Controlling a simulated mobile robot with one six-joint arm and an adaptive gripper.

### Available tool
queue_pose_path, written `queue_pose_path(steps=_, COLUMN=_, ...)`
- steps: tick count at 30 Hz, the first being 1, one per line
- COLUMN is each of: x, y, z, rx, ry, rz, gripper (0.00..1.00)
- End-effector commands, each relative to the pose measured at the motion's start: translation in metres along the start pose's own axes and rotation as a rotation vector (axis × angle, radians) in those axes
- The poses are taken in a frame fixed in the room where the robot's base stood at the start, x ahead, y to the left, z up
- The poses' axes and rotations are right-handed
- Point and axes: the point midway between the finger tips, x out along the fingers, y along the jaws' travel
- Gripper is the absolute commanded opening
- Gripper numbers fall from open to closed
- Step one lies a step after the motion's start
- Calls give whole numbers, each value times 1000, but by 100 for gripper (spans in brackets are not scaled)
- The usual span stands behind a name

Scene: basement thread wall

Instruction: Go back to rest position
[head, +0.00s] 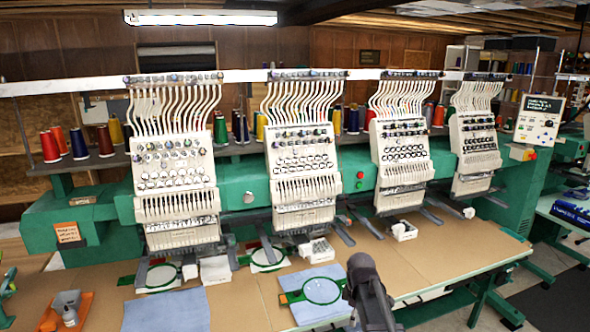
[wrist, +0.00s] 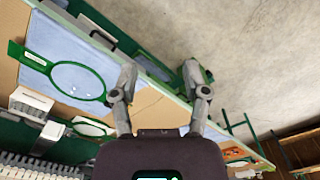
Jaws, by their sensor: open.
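My gripper (wrist: 160,76) is open and empty in the wrist view, its two grey fingers wide apart with nothing between them. In the head view, my dark arm end stands at the front edge of the brown table (head: 245,309), just right of a green embroidery hoop (head: 321,291). The hoop lies on light blue cloth (head: 305,312) and also shows left of my fingers in the wrist view (wrist: 78,82). My fingers are apart from the hoop. My fingertips are not clear in the head view.
A green embroidery machine (head: 248,198) with several white heads runs behind the table. More hoops lie under the heads. A folded blue cloth (head: 166,311) and an orange tray (head: 72,308) with a small bottle are at the left. Bare floor (wrist: 255,60) shows beyond the table edge.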

Motion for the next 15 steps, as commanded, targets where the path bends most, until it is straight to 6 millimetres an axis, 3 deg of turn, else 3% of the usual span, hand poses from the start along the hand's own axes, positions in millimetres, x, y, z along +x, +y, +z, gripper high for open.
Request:
queue_pose_path(steps=1, x=0, y=-13, z=5, rx=67, ry=0, rz=0, gripper=59)
queue_pose_path(steps=15, x=0, y=-89, z=32, rx=740, ry=-1, rz=0, gripper=59)
